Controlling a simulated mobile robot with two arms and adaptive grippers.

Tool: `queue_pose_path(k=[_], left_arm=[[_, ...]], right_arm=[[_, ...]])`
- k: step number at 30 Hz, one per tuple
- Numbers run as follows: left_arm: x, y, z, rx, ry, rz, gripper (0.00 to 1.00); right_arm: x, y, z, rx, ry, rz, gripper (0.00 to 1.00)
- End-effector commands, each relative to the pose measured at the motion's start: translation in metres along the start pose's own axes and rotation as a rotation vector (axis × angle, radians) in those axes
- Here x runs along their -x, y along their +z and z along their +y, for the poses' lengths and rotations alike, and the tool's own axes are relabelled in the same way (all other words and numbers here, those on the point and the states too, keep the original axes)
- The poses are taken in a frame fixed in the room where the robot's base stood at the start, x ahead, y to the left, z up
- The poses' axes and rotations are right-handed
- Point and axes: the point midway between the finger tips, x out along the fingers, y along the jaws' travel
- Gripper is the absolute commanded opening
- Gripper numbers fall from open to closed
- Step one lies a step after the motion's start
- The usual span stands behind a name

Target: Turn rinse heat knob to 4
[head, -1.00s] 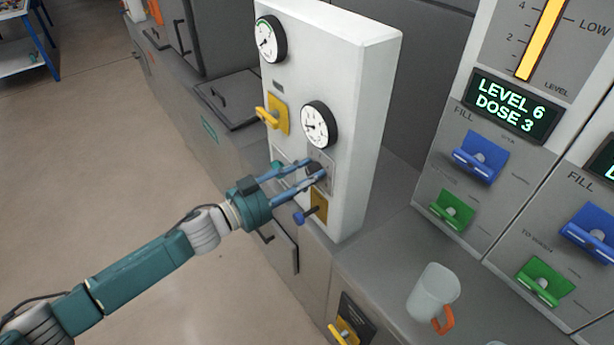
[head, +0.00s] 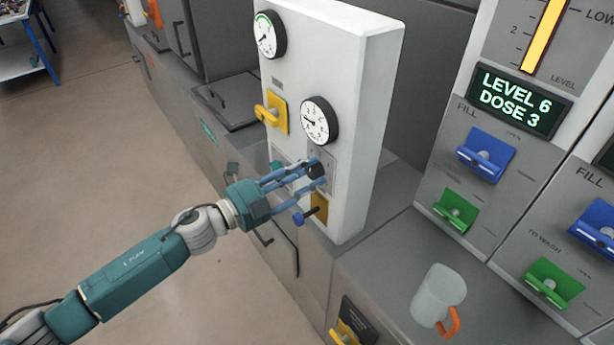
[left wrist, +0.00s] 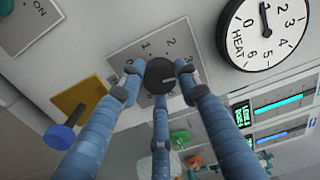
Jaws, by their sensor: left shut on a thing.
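The dark round knob (head: 316,170) sits on a grey plate on the white panel, below the lower gauge (head: 319,121). My left gripper (head: 319,175) reaches it from the left, its blue fingers closed around the knob. In the left wrist view, three fingers surround the knob (left wrist: 160,75). My right gripper is not in view.
A yellow plate with a blue-ended lever (head: 306,216) is just below the gripper. A yellow handle (head: 270,114) and another gauge (head: 269,34) are above. A clear mug (head: 437,295) stands on the counter at the right, near blue and green levers.

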Motion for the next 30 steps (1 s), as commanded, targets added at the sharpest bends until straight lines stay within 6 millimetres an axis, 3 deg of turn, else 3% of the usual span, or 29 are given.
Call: queue_pose_path(k=[15, 30], left_arm=[[0.000, 0.000, 0.003, -0.441, 0.002, 0.001, 0.07], [0.000, 0.000, 0.002, -0.614, 0.002, 0.001, 0.07]], right_arm=[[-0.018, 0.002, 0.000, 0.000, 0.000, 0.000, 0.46], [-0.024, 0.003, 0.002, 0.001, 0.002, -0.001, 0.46]])
